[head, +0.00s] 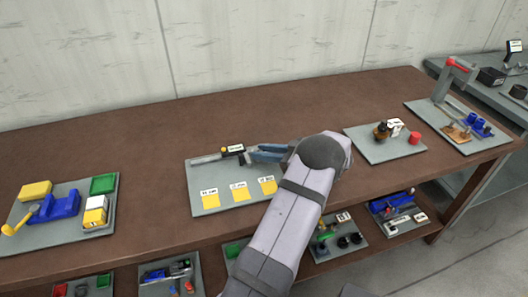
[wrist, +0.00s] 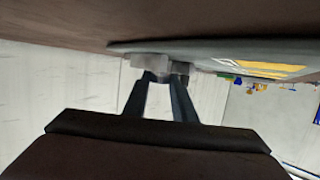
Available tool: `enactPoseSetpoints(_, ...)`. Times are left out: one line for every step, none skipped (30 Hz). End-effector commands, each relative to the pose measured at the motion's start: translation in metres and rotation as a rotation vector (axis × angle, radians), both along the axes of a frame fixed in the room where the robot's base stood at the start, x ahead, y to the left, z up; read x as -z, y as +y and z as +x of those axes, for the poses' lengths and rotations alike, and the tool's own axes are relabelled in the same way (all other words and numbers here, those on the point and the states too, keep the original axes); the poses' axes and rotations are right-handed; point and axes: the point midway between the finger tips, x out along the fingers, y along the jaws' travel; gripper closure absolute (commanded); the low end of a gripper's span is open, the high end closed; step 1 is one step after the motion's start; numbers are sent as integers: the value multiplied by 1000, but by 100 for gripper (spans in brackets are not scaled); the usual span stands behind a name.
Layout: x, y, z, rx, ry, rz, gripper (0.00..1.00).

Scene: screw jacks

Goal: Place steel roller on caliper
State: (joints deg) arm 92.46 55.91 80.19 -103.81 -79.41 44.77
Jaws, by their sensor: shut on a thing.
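My gripper (head: 248,152) reaches in from the right, low over the grey board (head: 195,178) in the middle of the bench. In the wrist view its two fingers (wrist: 164,78) are shut on a small grey piece, which I take to be the steel roller (wrist: 150,62); it is blurred and partly hidden. The caliper (head: 207,159) lies along the board's back edge, with a dark and yellow part at its right end beside my fingertips. I cannot tell whether the roller touches it.
Yellow labelled squares (head: 239,191) lie at the board's front. A board with blue, yellow and green parts (head: 55,207) is at left. Boards with small parts (head: 388,142) and a red-topped stand (head: 447,82) are at right. Bare bench separates them.

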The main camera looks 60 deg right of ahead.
Motion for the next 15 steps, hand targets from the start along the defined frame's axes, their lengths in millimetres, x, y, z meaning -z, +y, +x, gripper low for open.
enactPoseSetpoints(-1,0,0,0,-1,-1,100)
enactPoseSetpoints(-1,0,0,0,-1,-1,100)
enactPoseSetpoints(0,0,0,0,-1,0,100)
enactPoseSetpoints(1,0,0,0,-1,0,100)
enactPoseSetpoints(1,0,0,0,-1,0,100)
enactPoseSetpoints(3,0,0,0,0,0,100)
enactPoseSetpoints(3,0,0,0,0,0,100)
enactPoseSetpoints(4,0,0,0,0,0,100)
enactPoseSetpoints(4,0,0,0,0,0,68)
enactPoseSetpoints(4,0,0,0,0,0,68)
enactPoseSetpoints(4,0,0,0,1,0,68)
enactPoseSetpoints(4,0,0,0,1,0,68)
enactPoseSetpoints(4,0,0,0,1,0,68)
enactPoseSetpoints(4,0,0,0,1,0,68)
enactPoseSetpoints(4,0,0,0,1,0,68)
